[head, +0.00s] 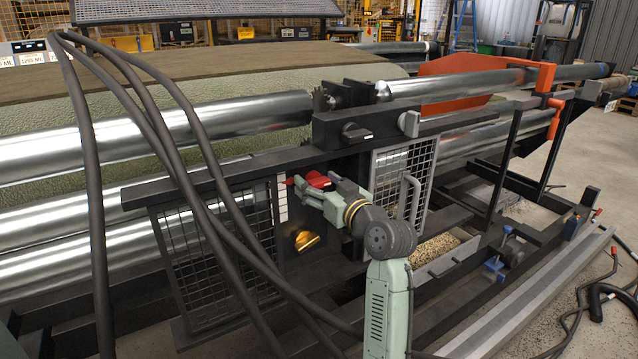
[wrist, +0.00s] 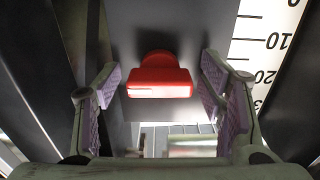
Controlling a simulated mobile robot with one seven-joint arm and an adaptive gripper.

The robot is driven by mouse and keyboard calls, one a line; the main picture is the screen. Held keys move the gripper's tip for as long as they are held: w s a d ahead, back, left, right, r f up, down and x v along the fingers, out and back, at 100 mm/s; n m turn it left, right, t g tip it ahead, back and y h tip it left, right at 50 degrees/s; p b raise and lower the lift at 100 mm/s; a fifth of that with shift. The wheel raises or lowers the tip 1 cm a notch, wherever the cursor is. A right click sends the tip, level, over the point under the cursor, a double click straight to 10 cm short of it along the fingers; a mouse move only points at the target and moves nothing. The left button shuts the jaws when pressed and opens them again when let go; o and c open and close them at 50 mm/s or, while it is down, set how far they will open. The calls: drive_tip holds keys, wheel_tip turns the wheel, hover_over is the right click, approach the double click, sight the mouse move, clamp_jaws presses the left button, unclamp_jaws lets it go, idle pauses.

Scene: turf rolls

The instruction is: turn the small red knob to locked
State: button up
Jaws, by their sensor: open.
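The small red knob (wrist: 160,82) sits on a grey panel in the middle of the wrist view. Its bar lies level across that picture. My gripper (wrist: 161,92) is open, with one padded finger to the left of the knob and one to the right. A gap shows between the knob and each finger, so neither appears to touch it. In the head view my gripper (head: 308,190) is at the machine's dark front panel, with red parts showing beside it. The arm hides part of the panel there, and no locked marking is legible.
A white number scale (wrist: 262,45) runs beside the knob. In the head view a brass-coloured handle (head: 306,240) is below my gripper, and mesh guards (head: 225,245) flank the panel. Black hoses (head: 185,165) hang across the left. Steel rollers (head: 250,108) lie behind.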

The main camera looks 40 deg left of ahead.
drive_tip(key=c, duration=1.2)
drive_tip(key=shift+o, duration=0.2)
drive_tip(key=shift+f+n+b, duration=0.1)
drive_tip(key=shift+n+b, duration=0.2)
drive_tip(key=shift+b, duration=0.25)
drive_tip(key=n+b, duration=0.2)
drive_tip(key=b, duration=0.1)
drive_tip(key=shift+f+n, duration=0.15)
drive_tip(key=shift+n, duration=0.25)
drive_tip(key=n+b, duration=0.8)
drive_tip(key=n, duration=0.2)
drive_tip(key=n+b, duration=0.2)
drive_tip(key=n, duration=0.2)
drive_tip(key=shift+r, duration=0.2)
drive_tip(key=shift+n, duration=0.3)
